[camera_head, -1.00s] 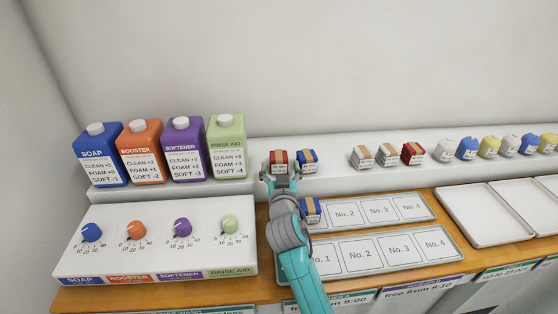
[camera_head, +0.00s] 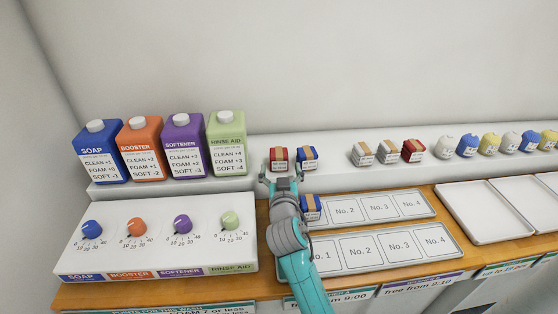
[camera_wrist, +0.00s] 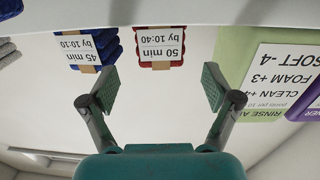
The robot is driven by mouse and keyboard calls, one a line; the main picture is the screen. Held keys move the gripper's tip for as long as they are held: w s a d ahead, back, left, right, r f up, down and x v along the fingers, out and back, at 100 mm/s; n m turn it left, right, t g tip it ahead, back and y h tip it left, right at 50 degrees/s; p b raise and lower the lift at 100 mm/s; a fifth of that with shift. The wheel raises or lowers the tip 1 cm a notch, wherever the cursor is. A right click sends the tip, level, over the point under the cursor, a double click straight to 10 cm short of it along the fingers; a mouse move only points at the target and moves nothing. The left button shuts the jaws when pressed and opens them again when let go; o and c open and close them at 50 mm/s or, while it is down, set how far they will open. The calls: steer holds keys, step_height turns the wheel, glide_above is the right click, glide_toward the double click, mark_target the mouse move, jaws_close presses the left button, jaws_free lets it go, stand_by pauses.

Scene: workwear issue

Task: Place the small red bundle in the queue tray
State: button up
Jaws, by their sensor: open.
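A small red bundle (camera_head: 278,154) with a tan band and white label sits on the white shelf. In the wrist view the red bundle (camera_wrist: 157,62) appears upside down, its label reading 50 min by 10:40. My gripper (camera_head: 281,178) is open and empty just in front of it; in the wrist view the fingers (camera_wrist: 158,88) are spread apart with the bundle beyond, between their lines. Two queue trays with numbered places lie on the wooden counter: a back tray (camera_head: 361,219) and a front tray (camera_head: 385,266). My arm hides part of their left ends.
A blue bundle (camera_head: 307,154) stands close right of the red one. Another blue bundle (camera_head: 311,207) is at the back tray's left end. Another red bundle (camera_head: 412,150) stands farther right. The rinse aid bottle (camera_head: 227,145) is to the left. Empty white trays (camera_head: 485,215) lie right.

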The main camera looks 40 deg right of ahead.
mark_target(280, 159)
steer(key=shift+r+x, duration=0.15)
steer(key=shift+x, duration=1.25)
steer(key=shift+r+x, duration=0.15)
steer(key=shift+x, duration=1.3)
steer(key=c, duration=1.4)
steer(key=shift+r, duration=0.1)
step_height(280, 159, up, 18)
steer(key=shift+f, duration=0.1)
